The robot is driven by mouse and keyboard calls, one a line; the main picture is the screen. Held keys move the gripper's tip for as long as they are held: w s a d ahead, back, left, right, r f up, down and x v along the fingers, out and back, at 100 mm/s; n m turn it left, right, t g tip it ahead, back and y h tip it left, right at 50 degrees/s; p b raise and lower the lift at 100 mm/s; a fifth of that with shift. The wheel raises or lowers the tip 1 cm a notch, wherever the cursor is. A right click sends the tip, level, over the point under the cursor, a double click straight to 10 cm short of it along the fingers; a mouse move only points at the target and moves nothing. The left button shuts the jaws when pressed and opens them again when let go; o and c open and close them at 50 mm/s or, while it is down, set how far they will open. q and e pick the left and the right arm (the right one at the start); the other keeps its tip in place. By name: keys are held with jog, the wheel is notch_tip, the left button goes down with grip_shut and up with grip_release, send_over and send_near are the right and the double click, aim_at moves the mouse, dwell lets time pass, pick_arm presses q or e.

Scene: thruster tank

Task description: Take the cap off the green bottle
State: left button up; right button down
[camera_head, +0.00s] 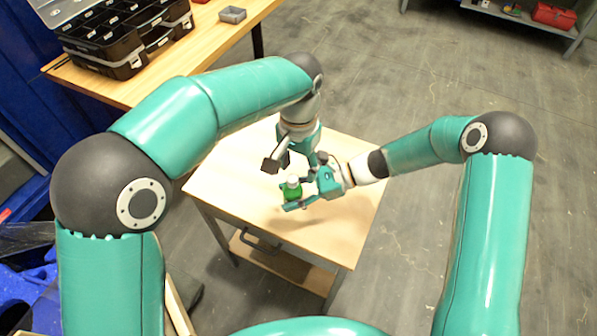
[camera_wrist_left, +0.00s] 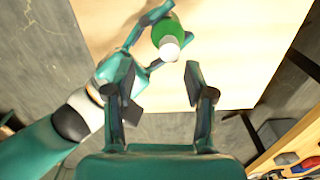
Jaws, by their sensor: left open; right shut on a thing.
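The green bottle (camera_head: 292,193) has a white cap (camera_head: 292,181) on its top. My right gripper (camera_head: 305,196) is shut on the bottle and holds it over the small wooden table (camera_head: 340,225). In the left wrist view the bottle (camera_wrist_left: 166,31) and its cap (camera_wrist_left: 169,51) show near the top, cap end toward my left gripper. My left gripper (camera_head: 292,160) is above and just behind the bottle, pointing down. In the left wrist view its two fingers (camera_wrist_left: 160,85) are open and empty, with the cap just beyond the fingertips, apart from them.
A workbench (camera_head: 215,45) with an open black organizer case (camera_head: 125,40) and a small grey tray (camera_head: 232,15) stands at the upper left. A shelf with a red toolbox (camera_head: 554,15) is at the far upper right. The small table's top is otherwise clear.

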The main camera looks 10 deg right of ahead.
aim_at(298, 186)
pick_arm(q)
jog(key=shift+f, duration=1.65)
jog(key=shift+s+d, duration=0.1)
jog(key=shift+d, duration=0.05)
grip_shut()
jog(key=shift+r, duration=0.15)
jog(key=shift+r, duration=0.9)
jog(key=shift+w+r, duration=0.2)
jog(key=shift+a, duration=0.2)
